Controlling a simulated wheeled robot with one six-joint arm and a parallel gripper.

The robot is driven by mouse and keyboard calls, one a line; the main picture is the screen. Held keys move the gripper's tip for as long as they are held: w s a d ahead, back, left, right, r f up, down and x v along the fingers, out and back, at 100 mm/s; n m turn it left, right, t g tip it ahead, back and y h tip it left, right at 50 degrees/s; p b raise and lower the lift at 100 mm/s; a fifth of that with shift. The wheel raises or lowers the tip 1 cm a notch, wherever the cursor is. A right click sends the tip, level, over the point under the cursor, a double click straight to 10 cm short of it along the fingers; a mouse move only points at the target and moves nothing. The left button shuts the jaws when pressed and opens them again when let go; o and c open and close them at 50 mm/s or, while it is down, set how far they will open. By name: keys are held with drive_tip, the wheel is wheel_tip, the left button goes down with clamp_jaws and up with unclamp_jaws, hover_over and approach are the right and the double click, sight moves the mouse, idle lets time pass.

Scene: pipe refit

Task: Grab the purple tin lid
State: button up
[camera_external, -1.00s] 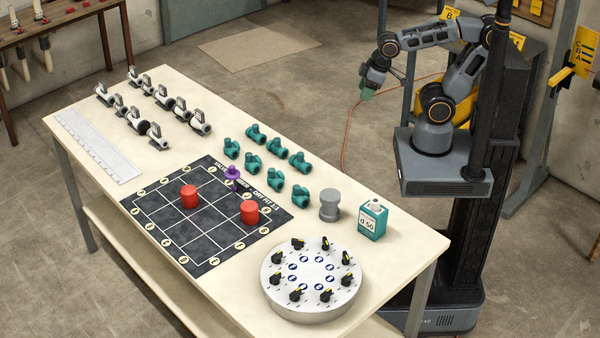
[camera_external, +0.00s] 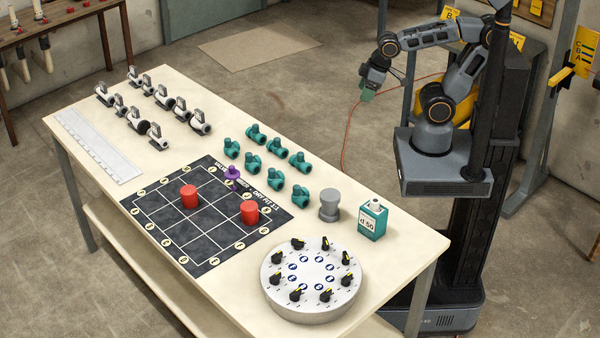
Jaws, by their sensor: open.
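The small purple tin lid (camera_external: 232,173) lies at the back edge of the dark grid mat (camera_external: 203,248), near the teal pipe fittings. It has a wide brim and a raised knob in its middle. My gripper (camera_external: 366,94) hangs in the air to the right of the table, well away from the lid and higher than the table top. It is open and I see nothing in it.
Two red cylinders (camera_external: 189,197) stand on the mat. Several teal fittings (camera_external: 256,134) stand right behind the lid. A grey spool (camera_external: 329,204), a teal box (camera_external: 372,220) and a round white dial plate (camera_external: 311,280) are to the right. White-and-black valves (camera_external: 160,138) and a ruler (camera_external: 97,146) are at left.

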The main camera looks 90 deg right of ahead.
drive_tip(key=o, duration=0.3)
